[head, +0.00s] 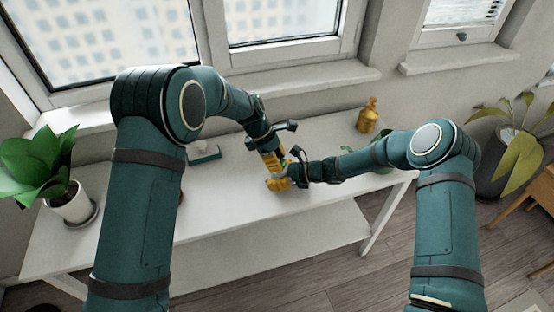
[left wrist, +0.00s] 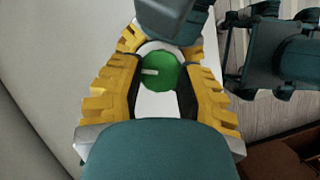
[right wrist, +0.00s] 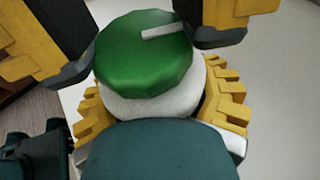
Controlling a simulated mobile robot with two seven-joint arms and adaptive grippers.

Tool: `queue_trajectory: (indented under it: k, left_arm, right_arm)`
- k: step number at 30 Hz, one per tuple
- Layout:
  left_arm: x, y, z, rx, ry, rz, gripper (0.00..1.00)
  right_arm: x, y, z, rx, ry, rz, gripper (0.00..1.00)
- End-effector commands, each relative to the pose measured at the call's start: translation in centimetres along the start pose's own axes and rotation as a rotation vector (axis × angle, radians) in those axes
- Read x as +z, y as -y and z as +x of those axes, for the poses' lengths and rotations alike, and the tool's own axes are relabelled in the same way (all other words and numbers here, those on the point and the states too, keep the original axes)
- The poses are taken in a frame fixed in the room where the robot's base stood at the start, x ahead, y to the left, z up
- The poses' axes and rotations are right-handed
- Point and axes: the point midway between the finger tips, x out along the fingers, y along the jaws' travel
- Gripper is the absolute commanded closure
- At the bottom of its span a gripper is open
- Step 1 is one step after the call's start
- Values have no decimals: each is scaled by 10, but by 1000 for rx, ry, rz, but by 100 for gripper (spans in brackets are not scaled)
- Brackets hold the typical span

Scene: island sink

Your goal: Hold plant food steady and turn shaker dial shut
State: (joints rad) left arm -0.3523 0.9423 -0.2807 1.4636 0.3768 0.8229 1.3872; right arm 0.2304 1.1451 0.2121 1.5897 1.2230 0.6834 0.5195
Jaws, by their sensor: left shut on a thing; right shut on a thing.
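The plant food shaker has a white body (right wrist: 150,105) and a round green dial (right wrist: 145,60) with a white mark. In the right wrist view the mark runs toward the dial's right edge; in the left wrist view the dial (left wrist: 160,72) shows it pointing left. My right gripper (head: 281,183) is shut on the white body, one yellow finger on each side. My left gripper (head: 271,161) has its dark fingertips on opposite sides of the dial and is shut on it. In the head view both grippers meet over the white table and hide most of the shaker.
The white table (head: 225,205) has clear room left of the grippers. A potted plant (head: 72,205) stands at its left end. An amber bottle (head: 368,115) stands at the back right. A windowsill runs behind.

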Motion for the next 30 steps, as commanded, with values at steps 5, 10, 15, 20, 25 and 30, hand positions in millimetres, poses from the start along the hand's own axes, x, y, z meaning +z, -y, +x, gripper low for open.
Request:
queue_trajectory:
  k: [5,10,15,20,25,30]
  left_arm:
    - [-1,0,1,-26,0,64,99]
    - [0,-1,2,-70,1,177,99]
    - [0,-2,2,-127,3,321,99]
    - [0,-2,2,-180,2,461,99]
    - [1,-3,3,-233,3,595,99]
    - [1,-3,3,-276,4,703,99]
  right_arm:
    - [1,0,0,2,2,-2,85]
    - [1,-1,1,2,3,-2,85]
    - [2,-1,1,2,3,-2,85]
    - [2,-1,1,3,3,-2,85]
    - [2,-1,1,3,3,-2,85]
    - [2,-1,1,3,3,-2,85]
